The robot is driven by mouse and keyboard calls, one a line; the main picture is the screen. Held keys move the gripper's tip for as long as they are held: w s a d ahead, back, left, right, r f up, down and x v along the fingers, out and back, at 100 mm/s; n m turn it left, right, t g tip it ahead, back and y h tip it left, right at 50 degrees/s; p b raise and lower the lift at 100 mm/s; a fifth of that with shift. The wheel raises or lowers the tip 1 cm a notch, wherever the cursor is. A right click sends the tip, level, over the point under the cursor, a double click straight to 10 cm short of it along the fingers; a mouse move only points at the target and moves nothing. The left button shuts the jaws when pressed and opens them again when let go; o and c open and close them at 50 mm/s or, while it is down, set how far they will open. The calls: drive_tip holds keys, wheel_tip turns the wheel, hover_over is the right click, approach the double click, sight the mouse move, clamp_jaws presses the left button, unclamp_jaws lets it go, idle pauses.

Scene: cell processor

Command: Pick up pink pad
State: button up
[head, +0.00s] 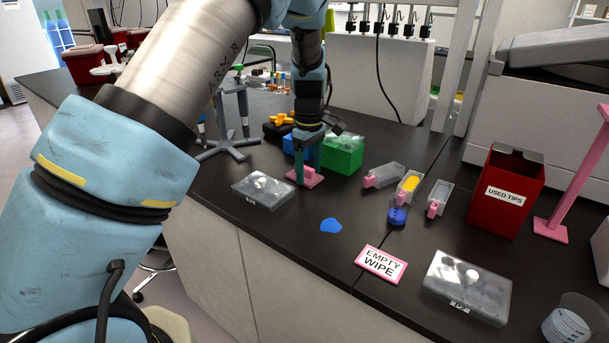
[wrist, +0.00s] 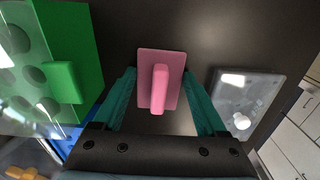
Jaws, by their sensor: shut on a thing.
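The pink pad (wrist: 174,62) is a flat square plate with a raised pink handle (wrist: 159,90). In the head view the pink pad (head: 311,180) is at the dark bench top beside the green box. My gripper (wrist: 160,75) points down over it, with one teal finger at each side of the plate, and is shut on it. In the head view my gripper (head: 300,178) partly hides the pad. I cannot tell whether the pad is touching the bench.
A green box (head: 343,152) stands close to my gripper, with a clear-lidded case (head: 262,190) on the other side. A blue patch (head: 331,226), an EMPTY WIPE sign (head: 381,264), pink-ended clear containers (head: 440,196) and a red USED TIPS bin (head: 505,195) are further right.

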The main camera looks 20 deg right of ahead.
sight(309, 168)
drive_tip(key=c, duration=0.6)
drive_tip(key=shift+o, duration=0.2)
wheel_tip(309, 168, up, 10)
drive_tip(key=b, duration=0.2)
drive_tip(key=shift+b, duration=0.35)
drive_tip(key=o, duration=0.7)
clamp_jaws()
